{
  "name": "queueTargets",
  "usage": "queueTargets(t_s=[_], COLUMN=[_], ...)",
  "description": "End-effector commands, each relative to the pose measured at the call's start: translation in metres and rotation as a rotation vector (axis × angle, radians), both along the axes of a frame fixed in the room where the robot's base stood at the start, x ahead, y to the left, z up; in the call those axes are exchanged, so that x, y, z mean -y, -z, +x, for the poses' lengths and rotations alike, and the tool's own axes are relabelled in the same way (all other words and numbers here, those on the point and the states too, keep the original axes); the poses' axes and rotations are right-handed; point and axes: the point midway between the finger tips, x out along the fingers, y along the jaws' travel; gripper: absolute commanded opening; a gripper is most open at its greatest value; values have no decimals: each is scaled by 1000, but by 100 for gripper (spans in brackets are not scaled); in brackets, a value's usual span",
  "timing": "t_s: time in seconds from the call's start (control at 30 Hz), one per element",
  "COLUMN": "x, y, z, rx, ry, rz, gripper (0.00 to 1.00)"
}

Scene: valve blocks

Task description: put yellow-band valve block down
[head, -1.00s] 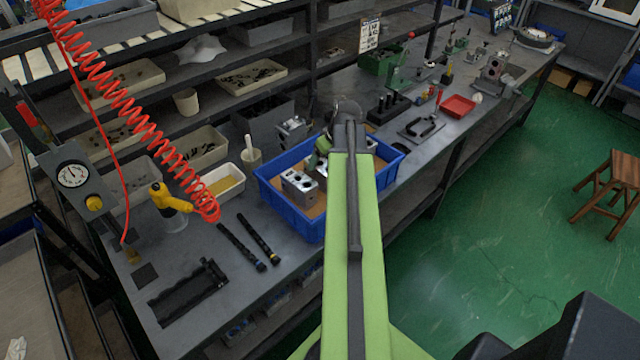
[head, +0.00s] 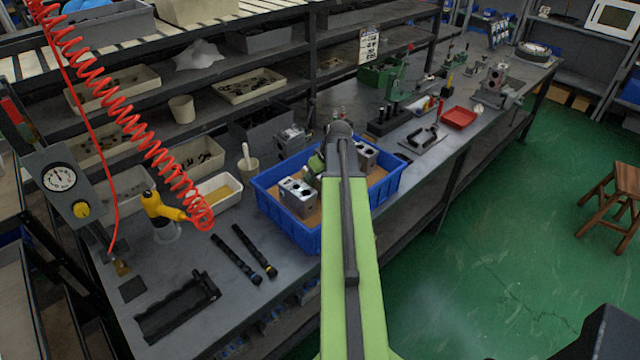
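A blue bin (head: 285,230) with a brown bottom stands at the bench's front edge, left of centre. A grey metal valve block (head: 297,196) with round holes sits in its left part. A second grey block (head: 365,156) shows in its back right, partly behind my arm. A third grey block (head: 292,138) stands on the bench just behind the bin. No yellow band is clear on any of them. My green arm reaches over the bin. Its end, my gripper (head: 317,163), is mostly hidden behind the arm, beside the left block; its fingers and any held thing cannot be made out.
A cream tray (head: 219,193), a yellow tool (head: 162,210) and a red coiled hose (head: 130,110) are left of the bin. Two black rods (head: 243,252) and a black rack (head: 177,305) lie in front of these. A black-handled plate (head: 424,138) and red tray (head: 459,117) lie to the right.

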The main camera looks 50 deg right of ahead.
Motion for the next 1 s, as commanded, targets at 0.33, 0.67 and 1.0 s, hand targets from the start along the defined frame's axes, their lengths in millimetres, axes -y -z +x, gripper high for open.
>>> queueTargets(t_s=[0.33, 0.67, 1.0], x=[0, -1, -1], y=[0, 0, -8], z=[0, 1, 1], rx=[0, 1, 1], ry=[-1, -1, -1], rz=[0, 0, 0], gripper=[18, 0, 0])
